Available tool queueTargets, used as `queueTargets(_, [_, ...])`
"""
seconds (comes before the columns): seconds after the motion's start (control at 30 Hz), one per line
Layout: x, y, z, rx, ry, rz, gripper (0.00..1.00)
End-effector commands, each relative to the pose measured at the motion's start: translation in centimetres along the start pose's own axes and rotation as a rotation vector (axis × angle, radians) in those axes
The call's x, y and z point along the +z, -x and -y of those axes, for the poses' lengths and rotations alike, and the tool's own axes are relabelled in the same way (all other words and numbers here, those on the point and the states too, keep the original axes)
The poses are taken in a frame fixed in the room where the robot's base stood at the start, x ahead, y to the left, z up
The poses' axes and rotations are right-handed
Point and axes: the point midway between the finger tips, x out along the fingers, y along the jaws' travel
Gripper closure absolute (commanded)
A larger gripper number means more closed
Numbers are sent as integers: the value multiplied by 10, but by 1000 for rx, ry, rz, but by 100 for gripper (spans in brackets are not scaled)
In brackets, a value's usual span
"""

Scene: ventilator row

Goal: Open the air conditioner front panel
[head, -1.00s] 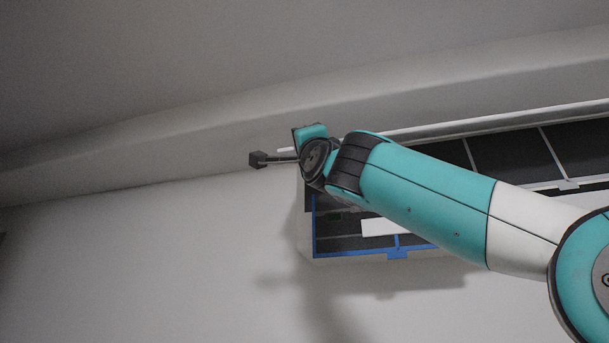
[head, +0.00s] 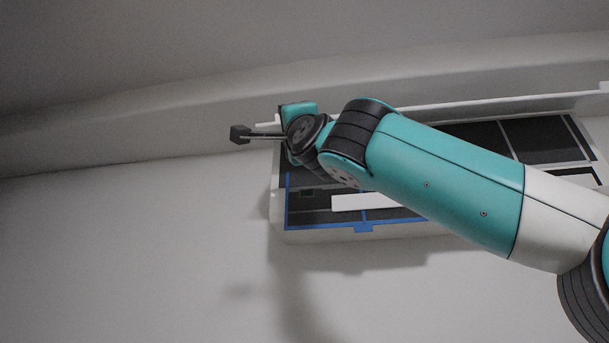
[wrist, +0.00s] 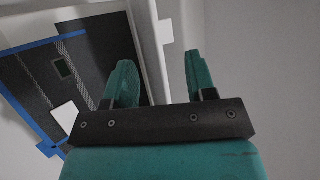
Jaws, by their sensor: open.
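The air conditioner (head: 330,233) is mounted high on the wall, with its dark filters (head: 545,142) and a blue frame (head: 286,205) exposed. Its front panel (head: 440,105) is swung up and shows as a thin white strip, almost edge-on, above the body. My gripper (head: 300,109) is at the panel's left end in the head view; its fingertips are not clear there. In the wrist view my gripper (wrist: 161,76) has its two teal fingers apart. A pale panel edge (wrist: 149,50) passes between them in the picture; I cannot tell whether they touch it.
The ceiling (head: 150,60) slopes close above the unit. A white label-like strip (head: 358,201) lies across the lower filter. My arm covers the middle of the unit. The wall (head: 120,250) to the left and below is bare.

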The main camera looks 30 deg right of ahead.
Motion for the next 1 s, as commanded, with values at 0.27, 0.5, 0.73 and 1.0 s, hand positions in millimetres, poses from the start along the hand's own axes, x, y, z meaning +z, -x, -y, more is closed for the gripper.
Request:
queueTargets(0.27, [2, 70, -3, -4, -7, 3, 49])
queueTargets(0.5, [0, 94, 0, -3, -3, 0, 49])
queueTargets(0.73, [-1, 96, 1, -2, 0, -1, 49])
queueTargets(1.0, [-1, 96, 1, -2, 0, -1, 49])
